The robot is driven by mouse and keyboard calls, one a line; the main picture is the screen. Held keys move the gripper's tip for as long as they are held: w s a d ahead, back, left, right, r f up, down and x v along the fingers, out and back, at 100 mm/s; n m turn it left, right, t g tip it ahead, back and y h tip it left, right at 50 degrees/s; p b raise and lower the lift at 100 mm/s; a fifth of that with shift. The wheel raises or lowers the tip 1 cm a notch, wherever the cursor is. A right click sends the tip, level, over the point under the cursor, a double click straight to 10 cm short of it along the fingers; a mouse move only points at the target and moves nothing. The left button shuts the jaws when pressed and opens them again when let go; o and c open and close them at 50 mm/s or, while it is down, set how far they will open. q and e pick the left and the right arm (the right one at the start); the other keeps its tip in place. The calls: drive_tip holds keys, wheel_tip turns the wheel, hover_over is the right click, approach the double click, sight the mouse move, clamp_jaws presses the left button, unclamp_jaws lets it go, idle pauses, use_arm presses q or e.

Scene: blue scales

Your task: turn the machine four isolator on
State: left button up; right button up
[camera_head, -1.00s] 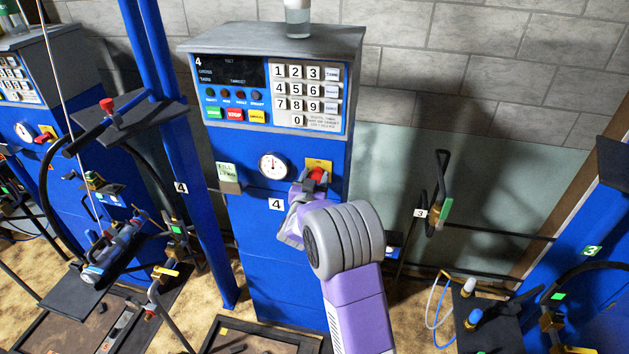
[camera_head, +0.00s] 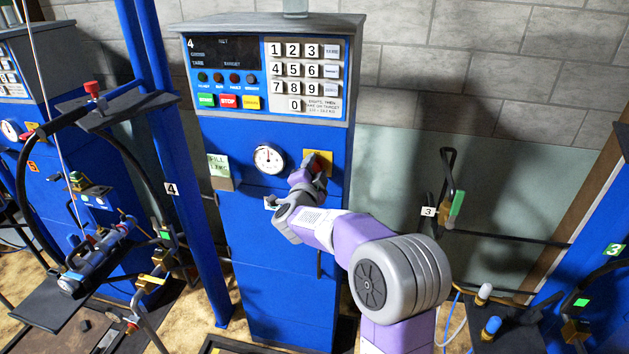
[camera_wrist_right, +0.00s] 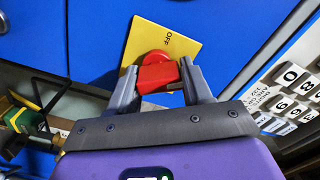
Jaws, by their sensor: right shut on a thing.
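Machine four (camera_head: 268,220) is a blue cabinet with a "4" on its display, in the middle of the head view. Its isolator is a red rotary knob (camera_wrist_right: 158,75) on a yellow plate (camera_wrist_right: 168,42) marked "OFF", below the keypad. The yellow plate also shows in the head view (camera_head: 322,157). My right gripper (camera_wrist_right: 160,80) is shut on the red knob, one grey finger on each side. In the head view my right gripper (camera_head: 308,178) hides most of the knob. My left gripper is not in view.
A round gauge (camera_head: 268,159) and a green label (camera_head: 219,166) sit left of the isolator. A keypad (camera_head: 303,75) is above. Hoses and valves (camera_head: 90,250) stand on the left, and another blue machine (camera_head: 600,240) on the right.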

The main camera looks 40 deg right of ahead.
drive_tip(key=m+b, duration=0.4)
drive_tip(key=shift+d+f, duration=0.1)
drive_tip(key=shift+f, duration=0.1)
drive_tip(key=shift+s+r+m+b, duration=0.1)
drive_tip(key=shift+m+b, duration=0.9)
drive_tip(key=shift+m, duration=0.4)
drive_tip(key=o, duration=1)
drive_tip(key=shift+c, duration=0.2)
drive_tip(key=v, duration=0.7)
drive_tip(key=shift+a+p, duration=0.25)
drive_tip(key=shift+p, duration=0.1)
